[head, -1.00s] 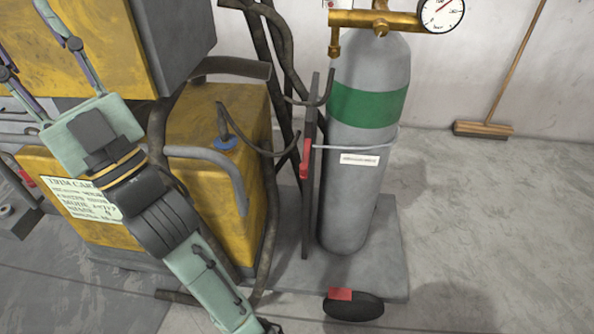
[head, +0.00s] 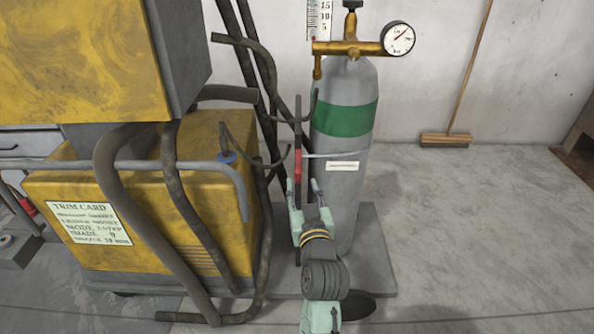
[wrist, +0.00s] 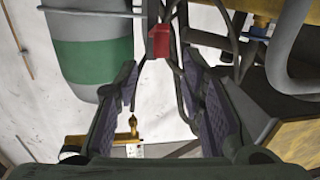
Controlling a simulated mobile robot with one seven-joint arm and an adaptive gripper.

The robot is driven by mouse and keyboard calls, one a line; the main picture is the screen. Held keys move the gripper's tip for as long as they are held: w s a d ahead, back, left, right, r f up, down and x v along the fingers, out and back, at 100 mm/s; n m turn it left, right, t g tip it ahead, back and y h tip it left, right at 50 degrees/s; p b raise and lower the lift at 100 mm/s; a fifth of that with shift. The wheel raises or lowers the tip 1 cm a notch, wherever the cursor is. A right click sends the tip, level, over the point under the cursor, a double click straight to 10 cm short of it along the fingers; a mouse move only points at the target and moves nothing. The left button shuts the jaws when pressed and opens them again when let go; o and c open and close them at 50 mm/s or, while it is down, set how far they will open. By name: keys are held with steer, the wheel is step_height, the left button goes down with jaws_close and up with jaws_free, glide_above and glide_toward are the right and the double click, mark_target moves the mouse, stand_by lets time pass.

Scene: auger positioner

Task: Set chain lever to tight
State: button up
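The chain lever has a red grip (head: 298,162) on a dark upright post left of the grey gas cylinder (head: 344,195). A thin light chain band (head: 335,155) runs from beside it across the cylinder's front. My gripper (head: 303,184) is just below the red grip in the head view. In the wrist view my gripper (wrist: 163,78) is open and empty between its fingers. There the red block (wrist: 159,41) shows between and beyond the fingertips, apparently not held. Whether any finger touches it, I cannot tell.
A yellow machine (head: 205,145) with hoses and a grey rail (head: 130,165) stands to the left. A brass regulator with a gauge (head: 397,38) tops the cylinder. A broom (head: 446,139) leans on the back wall. The floor at right is clear.

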mark_target(298, 174)
steer(key=w, duration=0.2)
steer(key=w+a, duration=0.1)
steer(key=w, duration=0.1)
steer(key=w+p, duration=0.1)
steer(key=w, duration=0.2)
steer(key=shift+a, duration=0.15)
steer(key=shift+c, duration=0.3)
jaws_close()
stand_by(0.4)
